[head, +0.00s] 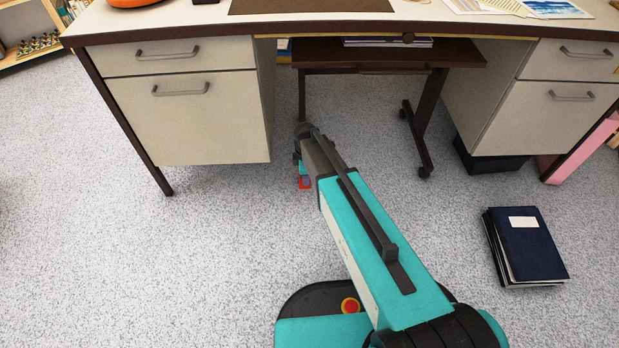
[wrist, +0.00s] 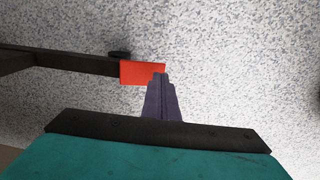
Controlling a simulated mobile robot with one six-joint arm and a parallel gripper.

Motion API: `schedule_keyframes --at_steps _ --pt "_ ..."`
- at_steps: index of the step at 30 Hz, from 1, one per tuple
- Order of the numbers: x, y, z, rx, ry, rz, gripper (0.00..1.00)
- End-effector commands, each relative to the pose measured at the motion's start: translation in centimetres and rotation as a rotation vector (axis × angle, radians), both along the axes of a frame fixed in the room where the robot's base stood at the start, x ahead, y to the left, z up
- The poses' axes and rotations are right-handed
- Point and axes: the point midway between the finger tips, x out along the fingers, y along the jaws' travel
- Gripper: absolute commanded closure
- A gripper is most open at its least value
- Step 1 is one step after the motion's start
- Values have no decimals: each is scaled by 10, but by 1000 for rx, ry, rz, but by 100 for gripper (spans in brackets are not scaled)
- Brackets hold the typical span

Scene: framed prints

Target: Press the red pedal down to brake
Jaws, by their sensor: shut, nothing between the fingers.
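The red pedal (wrist: 138,72) shows in the wrist view as a flat red plate at the end of a dark brown bar, beside a small black wheel. In the head view only a small red piece (head: 304,184) shows below the end of my arm, and the arm hides what is around it. My gripper (wrist: 160,77) is shut and empty. Its tips overlap the right part of the pedal in the wrist view. I cannot tell whether they touch it or are above it.
A dark brown wheeled stand (head: 455,52) is under the desk, with casters on its right leg. A drawer unit (head: 190,120) is to the left. Dark blue binders (head: 528,243) lie on the floor at right. The speckled floor (head: 120,260) at left is clear.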

Motion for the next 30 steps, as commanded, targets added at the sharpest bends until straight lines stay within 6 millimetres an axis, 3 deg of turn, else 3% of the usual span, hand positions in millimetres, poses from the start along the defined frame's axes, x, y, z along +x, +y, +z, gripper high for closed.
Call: schedule_keyframes --at_steps 7,23,30 --pt "0 2 10 0 0 3 100" --pt "-1 2 12 0 0 3 100" --pt "-2 2 23 0 0 3 100"
